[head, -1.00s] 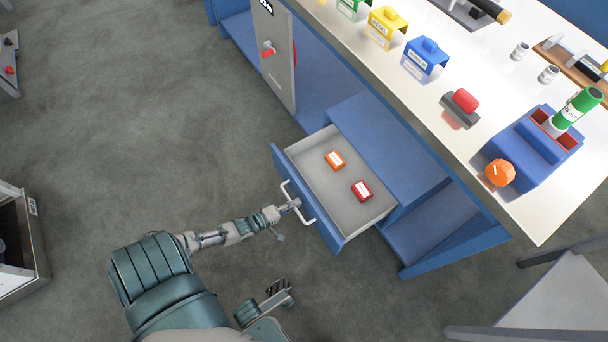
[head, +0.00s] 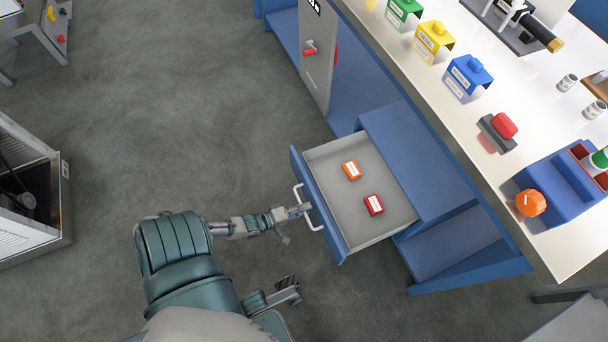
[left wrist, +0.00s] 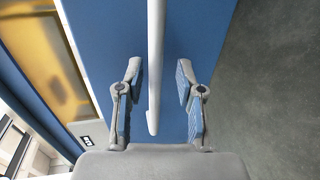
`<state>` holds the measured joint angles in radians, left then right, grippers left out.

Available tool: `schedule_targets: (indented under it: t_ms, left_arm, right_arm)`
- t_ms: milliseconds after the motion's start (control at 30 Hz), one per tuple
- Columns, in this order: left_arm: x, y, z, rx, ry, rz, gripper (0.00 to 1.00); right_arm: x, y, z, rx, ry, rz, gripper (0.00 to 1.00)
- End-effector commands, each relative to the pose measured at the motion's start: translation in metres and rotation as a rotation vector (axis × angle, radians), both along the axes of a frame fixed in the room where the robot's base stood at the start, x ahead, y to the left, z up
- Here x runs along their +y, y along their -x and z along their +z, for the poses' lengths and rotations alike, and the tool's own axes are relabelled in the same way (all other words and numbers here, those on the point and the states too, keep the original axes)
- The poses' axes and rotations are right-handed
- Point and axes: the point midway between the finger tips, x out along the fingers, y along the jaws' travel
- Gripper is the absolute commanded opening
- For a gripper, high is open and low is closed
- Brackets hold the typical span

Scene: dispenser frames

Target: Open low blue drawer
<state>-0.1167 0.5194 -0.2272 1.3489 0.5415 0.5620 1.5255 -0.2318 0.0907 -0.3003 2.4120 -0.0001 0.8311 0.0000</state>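The low blue drawer (head: 325,205) stands pulled out from the blue cabinet under the counter, its grey inside showing. Its pale bar handle (head: 299,193) is on the front face. My left gripper (head: 303,209) is at this handle. In the left wrist view the handle bar (left wrist: 155,60) runs between the two open fingers (left wrist: 158,100), with a visible gap on each side. An orange block (head: 351,170) and a red block (head: 374,204) lie inside the drawer. What seems to be my right gripper (head: 288,290) is low in the head view, apart from the drawer; its fingers are unclear.
The counter (head: 480,130) above holds green, yellow and blue labelled covers, a red-topped item (head: 503,126) and a blue holder (head: 560,190) with an orange knob. A grey panel (head: 314,65) stands left of the drawer. An open box (head: 30,195) is at far left. Floor between is clear.

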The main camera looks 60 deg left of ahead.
Motion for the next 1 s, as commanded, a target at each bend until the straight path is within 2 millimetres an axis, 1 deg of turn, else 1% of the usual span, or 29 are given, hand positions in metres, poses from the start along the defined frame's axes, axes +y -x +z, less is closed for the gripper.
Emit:
schedule_targets:
  t_ms: [233, 333, 433, 600, 733, 800, 900, 1000]
  left_arm:
    - [0.001, 0.001, 0.002, -0.004, 0.0, 0.001, 0.37]
    - [0.002, 0.01, 0.003, -0.003, 0.001, 0.001, 0.37]
    - [0.003, 0.027, 0.006, -0.001, 0.001, 0.0, 0.37]
    - [0.006, 0.066, 0.014, 0.001, 0.0, 0.0, 0.37]
    - [0.007, 0.091, 0.019, 0.0, 0.001, -0.001, 0.37]
    - [0.008, 0.102, 0.021, 0.001, 0.0, 0.0, 0.37]
    - [0.009, 0.111, 0.023, -0.001, 0.0, 0.0, 0.37]
    - [0.009, 0.115, 0.024, -0.001, 0.0, 0.0, 0.37]
  right_arm:
    - [-0.001, -0.001, 0.002, -0.006, -0.004, -0.004, 0.51]
    - [-0.001, 0.0, 0.002, -0.006, -0.004, -0.004, 0.51]
    - [-0.001, 0.0, 0.002, -0.005, -0.003, -0.002, 0.51]
    - [0.0, 0.001, 0.002, -0.005, -0.002, -0.002, 0.51]
    - [-0.001, 0.001, 0.002, -0.005, -0.002, -0.002, 0.51]
    - [-0.001, 0.0, 0.002, -0.005, -0.002, -0.002, 0.51]
    - [-0.001, 0.0, 0.002, -0.005, -0.002, -0.002, 0.51]
    - [-0.001, 0.0, 0.002, -0.005, -0.002, -0.002, 0.51]
